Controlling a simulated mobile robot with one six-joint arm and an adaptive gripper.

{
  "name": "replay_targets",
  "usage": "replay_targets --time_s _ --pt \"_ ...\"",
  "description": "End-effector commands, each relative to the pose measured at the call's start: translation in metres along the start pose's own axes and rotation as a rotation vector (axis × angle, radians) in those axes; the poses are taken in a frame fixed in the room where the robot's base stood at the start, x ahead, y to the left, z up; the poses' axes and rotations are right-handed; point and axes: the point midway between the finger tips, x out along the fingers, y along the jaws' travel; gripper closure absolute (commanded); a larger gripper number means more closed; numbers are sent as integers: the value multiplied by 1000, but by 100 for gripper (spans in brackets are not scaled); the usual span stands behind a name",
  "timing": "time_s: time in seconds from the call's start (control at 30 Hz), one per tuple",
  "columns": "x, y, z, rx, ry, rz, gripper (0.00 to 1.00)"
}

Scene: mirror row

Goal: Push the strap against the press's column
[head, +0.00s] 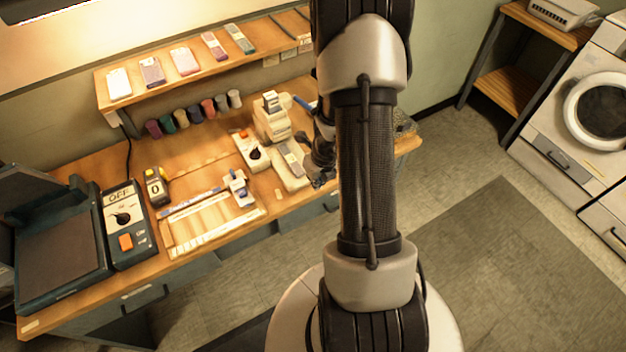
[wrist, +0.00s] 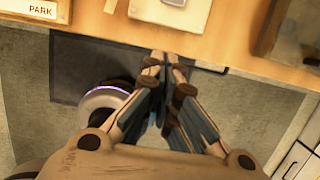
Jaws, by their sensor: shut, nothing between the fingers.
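The press (head: 270,118) is a cream machine on the bench, left of my arm in the head view. Its pale base (head: 300,182) reaches toward the bench's front. A small grey strip (head: 291,158), possibly the strap, lies over that base; I cannot tell whether it touches the column. My gripper (head: 321,181) is right beside the base in the head view, partly hidden by my arm. In the wrist view, my gripper (wrist: 165,62) has its fingertips together with nothing between them, at the bench's front edge. A pale plate (wrist: 172,8), perhaps the press base, shows beyond them, cut off by the frame.
A control box with a knob (head: 251,152) stands left of the press. A PARK label (wrist: 38,10) and a dark-sided tray or box (wrist: 290,35) flank the wrist view. A shelf (head: 195,70) holds phone-like items, with several spools below. Floor (head: 480,240) is clear right.

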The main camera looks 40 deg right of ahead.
Motion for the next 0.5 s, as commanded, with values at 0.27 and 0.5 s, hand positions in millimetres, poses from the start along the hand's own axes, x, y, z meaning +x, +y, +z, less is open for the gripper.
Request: replay_targets --time_s 0.27,0.5 --pt "-24 0 0 0 -1 1 100" --pt "-23 6 4 -5 -14 12 100"
